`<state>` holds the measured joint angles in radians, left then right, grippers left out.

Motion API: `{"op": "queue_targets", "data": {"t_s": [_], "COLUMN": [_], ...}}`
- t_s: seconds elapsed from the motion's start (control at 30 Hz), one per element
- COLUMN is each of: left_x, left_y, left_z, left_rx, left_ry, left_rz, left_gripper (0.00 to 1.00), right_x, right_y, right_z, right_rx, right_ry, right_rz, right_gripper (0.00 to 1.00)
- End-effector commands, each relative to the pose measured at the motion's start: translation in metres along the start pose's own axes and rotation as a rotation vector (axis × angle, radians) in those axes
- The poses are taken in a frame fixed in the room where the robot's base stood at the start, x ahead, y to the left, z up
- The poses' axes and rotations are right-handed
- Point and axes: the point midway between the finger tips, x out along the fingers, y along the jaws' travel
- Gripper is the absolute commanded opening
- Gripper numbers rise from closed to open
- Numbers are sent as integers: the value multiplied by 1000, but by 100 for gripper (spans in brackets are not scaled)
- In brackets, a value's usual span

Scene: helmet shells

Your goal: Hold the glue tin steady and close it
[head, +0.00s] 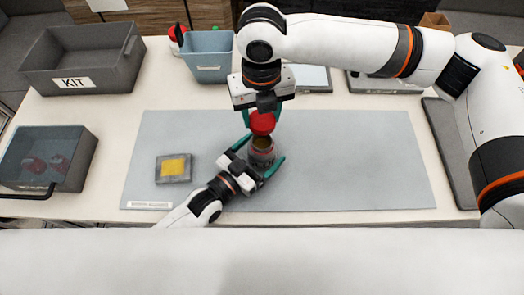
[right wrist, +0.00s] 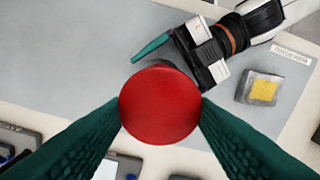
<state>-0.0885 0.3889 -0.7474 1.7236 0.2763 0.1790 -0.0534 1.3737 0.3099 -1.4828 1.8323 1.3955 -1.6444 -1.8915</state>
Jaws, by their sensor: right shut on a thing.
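The open glue tin (head: 262,158) stands on the grey mat, with a brownish inside showing at its mouth. In the right wrist view the round red lid (right wrist: 160,104) sits between both green fingers and hides most of the tin. One left finger (right wrist: 152,47) shows beside it.
A grey block with a yellow top (head: 174,168) lies on the mat (head: 350,160) at left. A dark clear-sided box (head: 75,150) stands far left. The mat's right side is clear.

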Motion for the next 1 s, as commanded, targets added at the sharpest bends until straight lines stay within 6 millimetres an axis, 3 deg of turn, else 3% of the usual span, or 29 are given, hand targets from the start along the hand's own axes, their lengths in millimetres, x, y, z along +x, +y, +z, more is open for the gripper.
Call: {"op": "queue_targets", "data": {"t_s": [0.07,0.4,0.53,0.8,1.0], "left_x": [0,0,0,0,0], "left_y": [0,0,0,0,0], "left_z": [0,0,0,0,0], "left_rx": [0,0,0,0,0], "left_ry": [0,0,0,1,1], "left_rz": [0,0,0,0,0], "left_gripper": [77,22,22,22,22], "right_x": [0,0,7,45,50], "right_y": [0,0,0,0,0], "right_z": [0,0,0,0,0], "right_rx": [0,0,1,1,0], "right_ry": [0,0,-2,-2,1], "right_rz": [0,0,1,0,0], "right_gripper": [29,29,29,29,29]}}
